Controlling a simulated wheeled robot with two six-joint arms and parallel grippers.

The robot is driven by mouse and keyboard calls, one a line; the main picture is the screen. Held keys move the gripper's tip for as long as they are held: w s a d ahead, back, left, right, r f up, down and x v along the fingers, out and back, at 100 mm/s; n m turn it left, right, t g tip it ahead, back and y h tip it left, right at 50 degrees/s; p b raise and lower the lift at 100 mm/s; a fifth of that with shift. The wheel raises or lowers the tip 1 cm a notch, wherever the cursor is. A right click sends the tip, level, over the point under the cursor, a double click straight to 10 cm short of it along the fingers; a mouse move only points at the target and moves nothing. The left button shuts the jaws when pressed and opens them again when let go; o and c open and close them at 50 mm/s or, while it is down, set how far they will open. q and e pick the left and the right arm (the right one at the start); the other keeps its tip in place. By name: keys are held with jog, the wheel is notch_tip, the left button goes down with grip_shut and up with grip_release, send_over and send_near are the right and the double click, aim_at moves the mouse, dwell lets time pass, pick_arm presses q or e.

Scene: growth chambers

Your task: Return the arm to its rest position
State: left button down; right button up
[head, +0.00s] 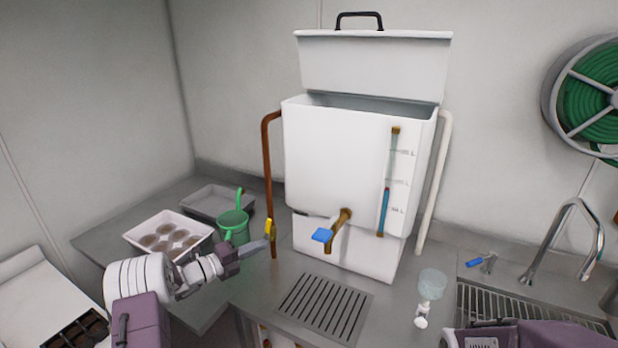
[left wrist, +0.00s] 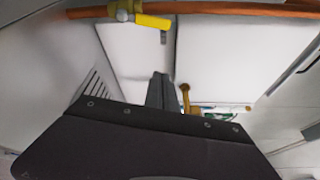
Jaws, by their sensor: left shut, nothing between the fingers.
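My left gripper (head: 262,246) reaches in from the left, its fingers together and empty, close to the copper pipe (head: 267,160) with the yellow valve handle (head: 270,230). In the left wrist view the closed fingers (left wrist: 160,92) point toward the white tank, with the yellow handle (left wrist: 152,21) and the copper pipe (left wrist: 230,8) near the top edge. I cannot tell whether the fingers touch the handle. Purple parts of my right arm show at the bottom right, but its fingertips do not show.
A white tank (head: 330,160) with a raised lid and a blue-handled tap (head: 323,235) stands over a drain grate (head: 325,308). A green watering can (head: 233,226) and a tray of round pots (head: 140,241) are near my left arm. A sink (head: 510,308) is at right.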

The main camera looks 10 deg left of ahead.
pick_arm(q)
jog(key=s+d+r+m+g+h, duration=0.3)
jog(key=d+r+m, duration=0.2)
jog(key=d+r, duration=0.5)
jog(key=s+d+f+m+g+y, duration=0.1)
jog(key=s+d+f+m+g, duration=0.25)
jog(key=s+d, duration=0.25)
jog(key=s+d+f+m+g+y, duration=0.1)
jog(key=s+d+f+m+g, duration=0.15)
jog(key=s+d+m, duration=0.35)
jog(key=s+a+f+m+g+y, duration=0.2)
jog(key=s+f+m+y, duration=0.1)
jog(key=s+m, duration=0.3)
jog(key=s+a+f+m+g+y, duration=0.2)
jog(key=s+a+f+m+y, duration=0.15)
jog(key=s, duration=0.55)
jog(key=s+a+f+m+y, duration=0.1)
jog(key=a+f+m+y, duration=0.1)
jog(key=a+m, duration=0.3)
jog(key=s+a+f+m+t+y, duration=0.1)
jog(key=s+a+f+m+y, duration=0.1)
jog(key=m, duration=1.2)
jog(key=a+f+y, duration=0.1)
jog(key=a+f, duration=0.1)
jog(key=a, duration=0.1)
jog(key=shift+a, duration=0.25)
